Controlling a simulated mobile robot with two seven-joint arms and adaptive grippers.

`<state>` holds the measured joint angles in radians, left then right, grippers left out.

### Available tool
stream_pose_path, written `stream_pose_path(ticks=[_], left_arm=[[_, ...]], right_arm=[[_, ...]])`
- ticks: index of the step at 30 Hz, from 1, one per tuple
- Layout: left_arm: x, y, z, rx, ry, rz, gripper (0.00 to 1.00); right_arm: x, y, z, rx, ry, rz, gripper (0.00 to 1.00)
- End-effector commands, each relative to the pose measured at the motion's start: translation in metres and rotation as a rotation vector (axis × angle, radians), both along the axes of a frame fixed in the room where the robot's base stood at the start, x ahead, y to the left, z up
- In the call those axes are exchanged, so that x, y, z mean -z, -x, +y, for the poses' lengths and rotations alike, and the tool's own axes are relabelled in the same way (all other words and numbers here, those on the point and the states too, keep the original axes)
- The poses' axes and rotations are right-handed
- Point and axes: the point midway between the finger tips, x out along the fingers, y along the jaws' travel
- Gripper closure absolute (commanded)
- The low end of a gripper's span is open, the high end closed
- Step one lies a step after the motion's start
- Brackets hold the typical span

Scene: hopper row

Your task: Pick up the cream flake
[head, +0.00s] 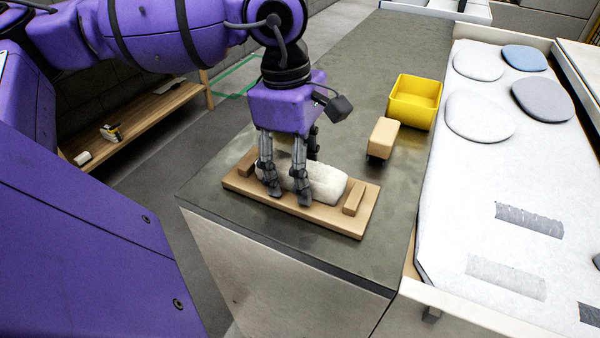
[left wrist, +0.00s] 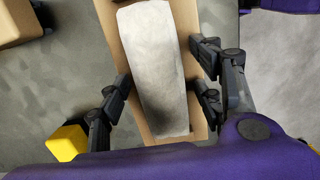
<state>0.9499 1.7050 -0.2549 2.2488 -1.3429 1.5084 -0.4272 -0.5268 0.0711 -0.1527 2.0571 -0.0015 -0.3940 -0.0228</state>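The cream flake (head: 327,184) is a pale, rough, elongated piece lying on a wooden board (head: 290,207) between two small wooden end blocks. My left gripper (head: 290,180) points down over its left and middle part, with fingers on both sides. In the left wrist view the flake (left wrist: 155,75) lies lengthwise between the spread fingers of my left gripper (left wrist: 160,80). Strips of board show between the flake and the fingers, so the gripper looks open around it. The flake's left part is partly hidden by the fingers in the head view. My right gripper is not in view.
The board sits on a dark grey counter (head: 330,100). A tan block (head: 383,137) and a yellow bin (head: 415,100) stand to its right. Further right a white-covered tray (head: 460,210) holds several flat grey and white stones. A low wooden bench (head: 150,120) is at the left.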

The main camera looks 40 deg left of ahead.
Motion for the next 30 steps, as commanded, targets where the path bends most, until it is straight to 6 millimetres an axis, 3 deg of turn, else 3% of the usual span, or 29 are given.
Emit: stream_pose_path(ticks=[1, 9, 22, 26, 30], left_arm=[[0.0, 0.0, 0.0, 0.0, 0.0, 0.0, 0.51], [0.0, 0.0, 0.0, 0.0, 0.0, 0.0, 0.84], [-0.012, -0.001, 0.0, -0.001, 0.0, -0.002, 0.84], [-0.032, -0.001, 0.0, 0.0, 0.001, -0.004, 0.84], [-0.063, 0.015, -0.02, 0.008, 0.004, -0.009, 0.84]], right_arm=[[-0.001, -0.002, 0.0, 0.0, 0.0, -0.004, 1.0], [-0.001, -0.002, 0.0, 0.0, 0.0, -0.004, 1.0], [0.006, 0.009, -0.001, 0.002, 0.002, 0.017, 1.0], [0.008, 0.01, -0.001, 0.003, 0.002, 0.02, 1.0], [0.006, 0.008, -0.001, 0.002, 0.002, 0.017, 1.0]])
